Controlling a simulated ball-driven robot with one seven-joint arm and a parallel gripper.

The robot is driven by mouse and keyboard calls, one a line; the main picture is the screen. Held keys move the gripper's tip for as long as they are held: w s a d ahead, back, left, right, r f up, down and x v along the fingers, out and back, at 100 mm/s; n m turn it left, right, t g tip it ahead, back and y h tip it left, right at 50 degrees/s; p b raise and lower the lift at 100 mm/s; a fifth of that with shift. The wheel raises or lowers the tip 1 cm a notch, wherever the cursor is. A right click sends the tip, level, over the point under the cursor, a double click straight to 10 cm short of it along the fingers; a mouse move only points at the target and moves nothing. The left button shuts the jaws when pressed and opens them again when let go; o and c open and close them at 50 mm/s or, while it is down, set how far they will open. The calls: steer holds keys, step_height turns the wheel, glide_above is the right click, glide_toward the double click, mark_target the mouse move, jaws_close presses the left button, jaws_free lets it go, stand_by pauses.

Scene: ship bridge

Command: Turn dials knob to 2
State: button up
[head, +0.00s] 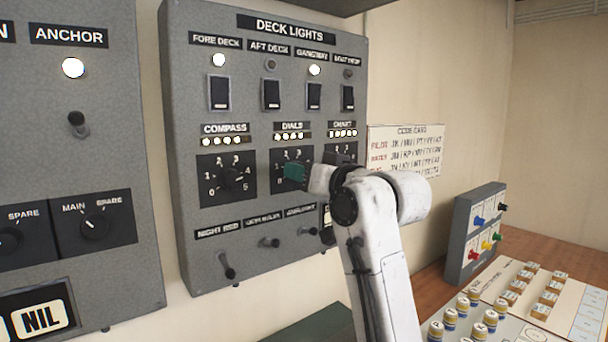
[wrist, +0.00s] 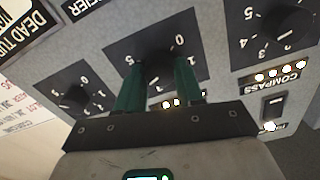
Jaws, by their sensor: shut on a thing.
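The dials knob (wrist: 159,68) is a dark rotary knob on a black plate, upside down in the wrist view. My gripper (wrist: 157,80) has its two green fingers on either side of it, shut on it. In the head view my gripper (head: 294,173) covers the knob. The dials plate (head: 279,158) shows there under the DIALS label (head: 292,126), with numbers 1, 2 and 3 readable. A row of lit lamps (head: 292,137) sits above the plate.
The compass knob (head: 231,178) is just left of the dials knob, and the chart knob plate (head: 340,153) is just right, partly behind my arm. Toggle levers (head: 270,242) stick out below. A console with several small caps (head: 470,310) stands at lower right.

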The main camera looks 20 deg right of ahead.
steer(key=shift+f+n+b, duration=0.15)
steer(key=shift+n+b, duration=2)
steer(key=shift+n, duration=6.95)
steer(key=o, duration=1)
steer(key=shift+o, duration=0.2)
steer(key=b+v, duration=0.2)
steer(key=v, duration=0.8)
steer(key=shift+s, duration=0.35)
